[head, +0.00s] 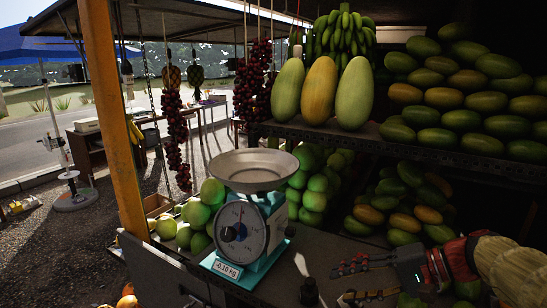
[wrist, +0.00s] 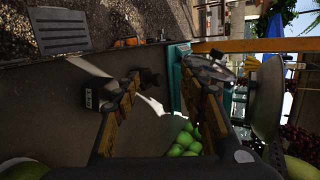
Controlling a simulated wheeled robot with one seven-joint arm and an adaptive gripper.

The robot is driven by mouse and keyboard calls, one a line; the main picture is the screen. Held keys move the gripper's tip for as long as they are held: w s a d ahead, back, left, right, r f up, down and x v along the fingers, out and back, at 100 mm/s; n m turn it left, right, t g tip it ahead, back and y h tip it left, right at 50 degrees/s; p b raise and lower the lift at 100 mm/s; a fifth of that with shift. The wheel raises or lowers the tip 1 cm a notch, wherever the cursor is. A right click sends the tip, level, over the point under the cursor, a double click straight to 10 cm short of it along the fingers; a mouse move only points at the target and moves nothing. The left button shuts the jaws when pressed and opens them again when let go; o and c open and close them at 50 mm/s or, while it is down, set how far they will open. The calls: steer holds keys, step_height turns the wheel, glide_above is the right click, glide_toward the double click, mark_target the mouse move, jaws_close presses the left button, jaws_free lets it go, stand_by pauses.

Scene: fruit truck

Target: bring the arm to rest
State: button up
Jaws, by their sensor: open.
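My gripper (head: 341,284) is at the lower right of the head view, above the counter (head: 335,250), with its two fingers apart and nothing between them. The arm behind it comes in from the right edge. In the wrist view the open fingers of my gripper (wrist: 162,72) point up the picture over the counter. A small dark object (head: 309,291) stands on the counter just left of the fingertips. The scale (head: 240,232), turquoise with a white dial, stands further left, apart from the gripper. Its metal pan (head: 254,172) is empty.
Green fruit (head: 198,212) is piled behind the scale, and mangoes (head: 403,212) fill the bin behind the gripper. A shelf edge (head: 400,146) overhangs it, bearing papayas (head: 320,92) and more mangoes. An orange post (head: 110,120) stands left. Some bare counter lies between scale and gripper.

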steer(key=s+a+f+n+g+h+b, duration=0.1)
steer(key=s+a+f+n+h+b, duration=0.2)
steer(key=s+f+h, duration=0.55)
steer(key=s+d+f+n+t+h+b, duration=0.2)
steer(key=s+d+f, duration=0.2)
steer(key=s, duration=0.5)
steer(key=shift+s+d+f+n+t+b, duration=0.2)
steer(key=shift+s+d+n+t+b, duration=0.15)
steer(key=shift+d, duration=0.3)
